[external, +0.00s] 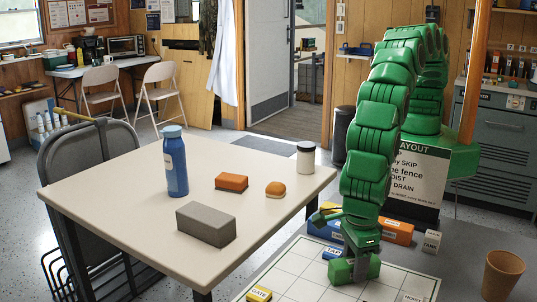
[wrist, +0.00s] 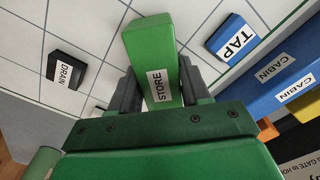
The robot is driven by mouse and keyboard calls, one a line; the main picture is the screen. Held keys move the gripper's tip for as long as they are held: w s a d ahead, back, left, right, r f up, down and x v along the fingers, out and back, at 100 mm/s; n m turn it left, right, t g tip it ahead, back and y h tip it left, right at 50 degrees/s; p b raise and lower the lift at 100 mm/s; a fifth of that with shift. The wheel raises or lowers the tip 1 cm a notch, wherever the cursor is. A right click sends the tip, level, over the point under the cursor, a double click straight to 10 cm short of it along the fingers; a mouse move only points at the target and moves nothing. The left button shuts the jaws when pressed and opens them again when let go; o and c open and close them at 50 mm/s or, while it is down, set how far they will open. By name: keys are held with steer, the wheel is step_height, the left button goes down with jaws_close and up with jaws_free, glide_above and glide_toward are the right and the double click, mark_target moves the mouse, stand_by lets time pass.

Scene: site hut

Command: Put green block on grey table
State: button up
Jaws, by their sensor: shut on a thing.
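The green block (wrist: 148,42), labelled STORE, sits between the two dark fingers of my gripper (wrist: 156,82) in the wrist view. My gripper is shut on it. In the external view my gripper (external: 354,268) is low over the white gridded board (external: 312,268), and the green block (external: 341,272) is partly hidden by it. I cannot tell whether the block touches the board. The grey table (external: 462,270) shows as a dark grey top to the right of and behind the board.
A blue TAP block (wrist: 231,38), blue CABIN blocks (wrist: 282,70) and a dark DRAIN block (wrist: 67,70) lie nearby. A yellow GATE block (external: 259,294), an orange block (external: 396,231) and a brown cup (external: 502,275) stand around. A cream table (external: 120,190) holds a blue bottle (external: 173,162).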

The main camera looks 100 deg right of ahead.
steer(key=shift+r, duration=0.6)
step_height(320, 180, up, 2)
steer(key=shift+r, duration=0.1)
steer(key=s+d+r, duration=0.9)
steer(key=shift+s+d+r, duration=0.3)
steer(key=shift+s+d, duration=0.1)
